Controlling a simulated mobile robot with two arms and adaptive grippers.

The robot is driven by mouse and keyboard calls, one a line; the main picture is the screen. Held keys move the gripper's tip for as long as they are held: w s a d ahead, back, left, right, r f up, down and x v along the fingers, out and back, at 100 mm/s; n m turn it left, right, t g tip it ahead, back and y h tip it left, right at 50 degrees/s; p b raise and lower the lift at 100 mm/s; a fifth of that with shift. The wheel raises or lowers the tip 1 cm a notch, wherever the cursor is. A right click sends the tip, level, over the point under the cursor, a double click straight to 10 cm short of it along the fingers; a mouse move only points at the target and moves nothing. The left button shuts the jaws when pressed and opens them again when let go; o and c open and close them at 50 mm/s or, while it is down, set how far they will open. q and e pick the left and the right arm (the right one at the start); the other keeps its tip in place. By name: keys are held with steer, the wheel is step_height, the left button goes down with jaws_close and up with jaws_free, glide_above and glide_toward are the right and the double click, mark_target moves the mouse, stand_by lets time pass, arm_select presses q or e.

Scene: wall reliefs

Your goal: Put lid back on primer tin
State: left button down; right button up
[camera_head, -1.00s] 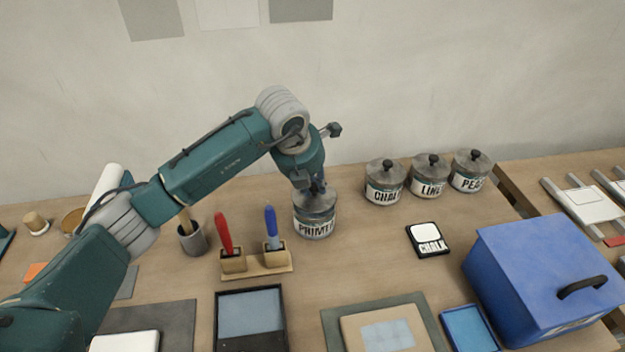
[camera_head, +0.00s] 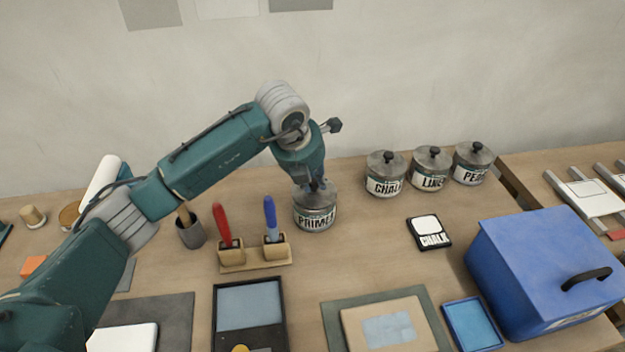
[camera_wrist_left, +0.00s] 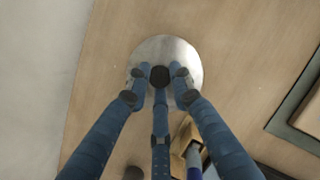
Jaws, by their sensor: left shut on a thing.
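The primer tin (camera_head: 316,222) stands on the bench, with its label facing me. Its grey metal lid (camera_head: 318,198) sits at the top of the tin and looks level; whether it is fully seated I cannot tell. My left gripper (camera_head: 312,186) comes down from above and is shut on the lid's dark knob. In the left wrist view the gripper's fingers (camera_wrist_left: 160,76) close around the knob at the middle of the round lid (camera_wrist_left: 185,52). The lid hides the tin below it there. My right gripper is not in view.
Lidded tins marked chalk (camera_head: 385,184), line (camera_head: 430,180) and another (camera_head: 472,175) stand to the right. A wooden holder (camera_head: 255,258) with red and blue handles is close at the left. A blue box (camera_head: 540,270) stands at front right. The bench between is partly clear.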

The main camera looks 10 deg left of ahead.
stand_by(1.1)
arm_select(q)
steer(key=shift+f+b, duration=0.1)
steer(key=shift+b, duration=0.5)
stand_by(0.5)
stand_by(0.5)
steer(key=c, duration=1)
jaws_free()
